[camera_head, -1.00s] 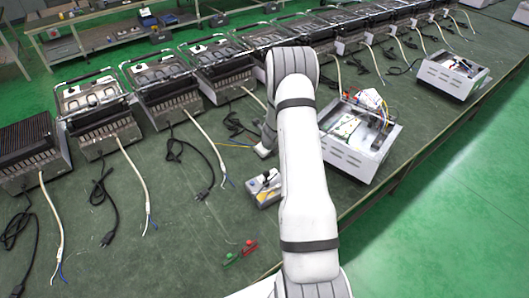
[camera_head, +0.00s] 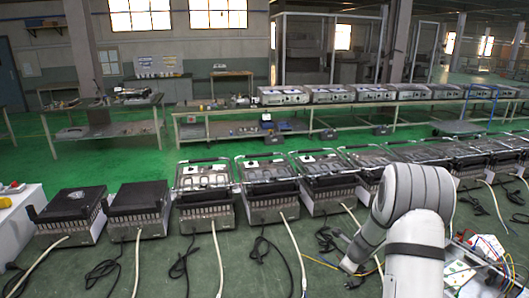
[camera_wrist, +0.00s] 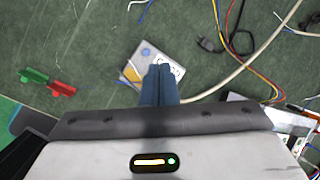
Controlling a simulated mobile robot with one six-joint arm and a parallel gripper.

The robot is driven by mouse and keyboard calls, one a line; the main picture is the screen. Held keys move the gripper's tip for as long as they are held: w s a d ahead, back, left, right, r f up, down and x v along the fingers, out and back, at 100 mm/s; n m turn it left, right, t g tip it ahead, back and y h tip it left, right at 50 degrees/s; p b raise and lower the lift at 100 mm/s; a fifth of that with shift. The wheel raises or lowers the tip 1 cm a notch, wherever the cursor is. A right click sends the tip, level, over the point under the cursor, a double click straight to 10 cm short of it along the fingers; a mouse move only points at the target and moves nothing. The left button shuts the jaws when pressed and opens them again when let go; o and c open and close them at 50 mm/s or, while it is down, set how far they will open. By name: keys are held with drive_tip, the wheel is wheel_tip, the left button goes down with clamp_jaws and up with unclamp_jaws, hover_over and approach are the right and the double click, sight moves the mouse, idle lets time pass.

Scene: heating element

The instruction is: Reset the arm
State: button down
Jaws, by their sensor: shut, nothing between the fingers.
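My arm (camera_head: 415,215) rises from the lower right of the head view, bends at the top and reaches down toward the green table. My gripper (camera_wrist: 158,70) shows in the wrist view as two blue fingers side by side, shut with nothing between them. The fingertips are in front of a small grey and yellow box (camera_wrist: 145,53) on the table and hide part of it; I cannot tell the height between them. In the head view the fingers cannot be made out clearly.
A green clip (camera_wrist: 33,76) and a red clip (camera_wrist: 62,88) lie left of the fingers in the wrist view. A pale cable (camera_wrist: 255,58) curves at right. Several heating units (camera_head: 208,195) line the table. An open white box (camera_head: 485,262) with wires stands right of my arm.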

drive_tip(key=s+a+r+n+b, duration=0.4)
drive_tip(key=s+a+r+n, duration=0.7)
drive_tip(key=s+r+n, duration=0.4)
drive_tip(key=s+a+r+n+b, duration=0.1)
drive_tip(key=s+n, duration=0.4)
drive_tip(key=s, duration=0.4)
drive_tip(key=s+a+r+n+g+h+b, duration=0.1)
drive_tip(key=s+r+n, duration=0.1)
drive_tip(key=s+n, duration=0.4)
drive_tip(key=s, duration=0.4)
drive_tip(key=shift+a+r+b, duration=0.25)
drive_tip(key=shift+b, duration=0.05)
